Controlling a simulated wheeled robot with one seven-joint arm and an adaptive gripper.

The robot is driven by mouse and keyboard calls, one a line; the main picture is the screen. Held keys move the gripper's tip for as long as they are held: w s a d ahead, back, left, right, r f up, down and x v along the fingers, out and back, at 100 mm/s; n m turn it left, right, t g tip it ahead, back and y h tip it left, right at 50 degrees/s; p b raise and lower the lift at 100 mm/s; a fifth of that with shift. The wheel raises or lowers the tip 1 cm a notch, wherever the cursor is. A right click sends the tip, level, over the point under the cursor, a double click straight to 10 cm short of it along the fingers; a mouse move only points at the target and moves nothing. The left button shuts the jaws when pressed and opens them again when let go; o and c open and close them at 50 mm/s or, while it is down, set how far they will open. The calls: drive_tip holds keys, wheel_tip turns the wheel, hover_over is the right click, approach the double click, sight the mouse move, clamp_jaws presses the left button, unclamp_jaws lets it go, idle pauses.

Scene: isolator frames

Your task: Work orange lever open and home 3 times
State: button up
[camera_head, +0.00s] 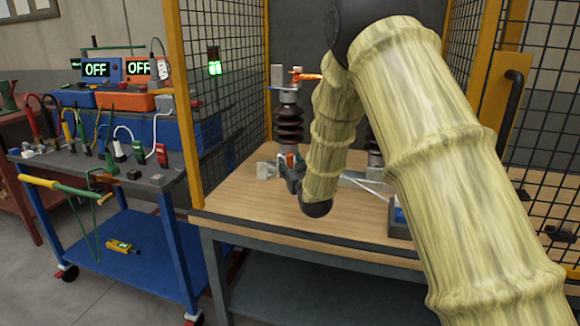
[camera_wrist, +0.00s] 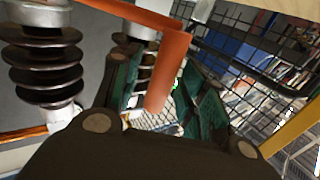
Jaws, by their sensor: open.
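In the wrist view, an orange lever (camera_wrist: 168,70) comes in from the top and bends down, and its end shows between the two dark green fingers of my gripper (camera_wrist: 157,82). The fingers stand apart with gaps beside the lever; I cannot tell whether either touches it. In the head view, my gripper (camera_head: 289,170) is low at the front insulator's base, with a small orange-red patch (camera_head: 291,157) at its fingers. Another orange part (camera_head: 306,76) lies across the top of the dark ribbed insulator (camera_head: 289,122). My arm hides much of the frame.
The wooden bench top (camera_head: 235,205) is clear at its front left. Black mesh panels with yellow posts (camera_head: 183,100) enclose the bench. A second insulator (camera_head: 374,145) is partly hidden behind my arm. A blue tool cart (camera_head: 130,245) stands outside at left.

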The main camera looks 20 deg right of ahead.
drive_tip(key=shift+w+a, duration=0.1)
drive_tip(key=shift+w, duration=0.25)
clamp_jaws()
drive_tip(key=shift+s, duration=0.1)
